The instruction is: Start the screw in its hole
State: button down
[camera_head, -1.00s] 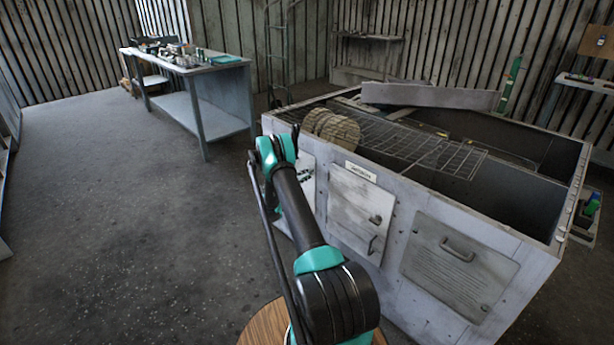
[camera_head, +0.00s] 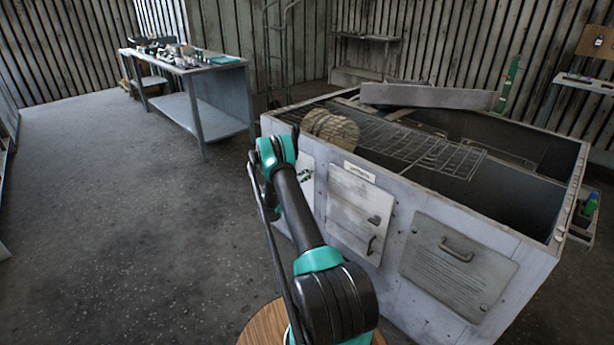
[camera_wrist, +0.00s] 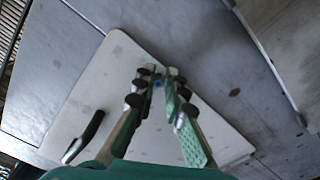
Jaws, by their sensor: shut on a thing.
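My gripper (camera_wrist: 158,76) points at a pale panel (camera_wrist: 112,72) on the housing's front in the wrist view. Its fingertips are close together, shut on the screw, which is too small and too covered by the tips to make out. A small blue spot (camera_wrist: 150,91) shows between the fingers just below the tips; I cannot tell whether it is a hole or part of the screw. I cannot tell whether the screw touches the panel. In the head view the pale panel (camera_head: 306,166) shows at the housing's left end, and my arm hides most of the gripper.
The grey housing (camera_head: 405,200) has an open top with a wire rack (camera_head: 425,150) and round discs (camera_head: 330,126). Two hatches with handles are on its front. A black handle (camera_wrist: 84,137) sits on the panel. A workbench (camera_head: 195,66) stands back left; the floor left is clear.

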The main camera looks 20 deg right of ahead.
jog(key=shift+w+d, duration=0.1)
jog(key=shift+d, duration=0.15)
dwell(0.4)
jog(key=c, duration=1.5)
grip_release()
jog(key=o, duration=0.5)
jog(key=shift+a, duration=0.1)
jog(key=shift+v, duration=3.95)
